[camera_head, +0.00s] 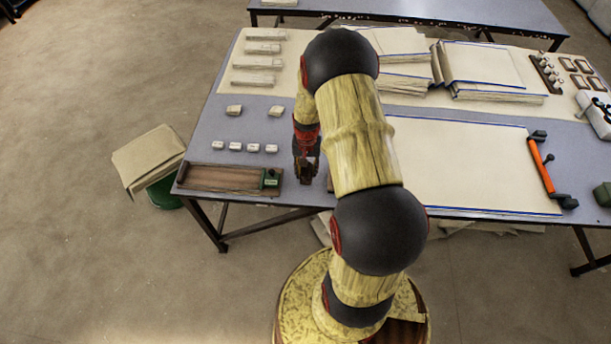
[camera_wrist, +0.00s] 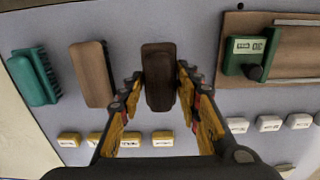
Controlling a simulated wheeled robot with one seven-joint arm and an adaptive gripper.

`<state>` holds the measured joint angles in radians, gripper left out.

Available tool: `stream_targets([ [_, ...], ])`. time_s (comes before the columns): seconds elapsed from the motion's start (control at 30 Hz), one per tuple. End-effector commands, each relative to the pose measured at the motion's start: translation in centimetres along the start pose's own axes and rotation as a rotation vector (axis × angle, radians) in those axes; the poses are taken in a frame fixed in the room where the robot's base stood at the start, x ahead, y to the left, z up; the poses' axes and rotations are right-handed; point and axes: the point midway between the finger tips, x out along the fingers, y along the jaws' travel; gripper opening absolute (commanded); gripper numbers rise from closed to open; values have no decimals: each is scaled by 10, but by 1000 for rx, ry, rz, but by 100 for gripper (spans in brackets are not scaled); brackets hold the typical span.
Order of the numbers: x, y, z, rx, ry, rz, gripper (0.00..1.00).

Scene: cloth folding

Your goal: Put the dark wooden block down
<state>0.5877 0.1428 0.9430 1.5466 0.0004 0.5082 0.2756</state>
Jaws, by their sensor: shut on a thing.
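The dark wooden block (camera_wrist: 158,78) is long with rounded corners and stands out near the top middle of the wrist view. My gripper (camera_wrist: 160,88) is shut on it, one yellow finger along each long side. In the head view my gripper (camera_head: 307,172) points down near the table's front edge, just right of the wooden tray. The block is hard to make out there against the dark fingers. I cannot tell whether its underside touches the table.
The wooden tray (camera_head: 215,179) with a green device (camera_head: 269,179) lies left of my gripper. The wrist view shows a lighter brown block (camera_wrist: 90,72) and a teal brush (camera_wrist: 33,80). Several white labelled blocks (camera_head: 236,146) form a row. A large cloth sheet (camera_head: 465,165) lies right.

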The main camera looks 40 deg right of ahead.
Motion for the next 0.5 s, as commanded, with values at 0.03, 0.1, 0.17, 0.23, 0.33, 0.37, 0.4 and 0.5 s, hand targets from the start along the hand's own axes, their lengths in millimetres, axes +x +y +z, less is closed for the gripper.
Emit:
stream_targets([
  [0.03,6,-3,-2,-1,-1,0,6],
  [0.1,16,-4,-2,0,-3,1,6],
  [0.17,26,-4,-2,1,-2,1,6],
  [0.23,35,-4,-2,0,-2,1,6],
  [0.33,38,-4,-3,0,-1,0,6],
  [0.37,37,-4,-3,0,-1,0,6],
  [0.4,37,-4,-3,0,0,0,6],
  [0.5,36,-4,-3,0,-1,0,6],
])
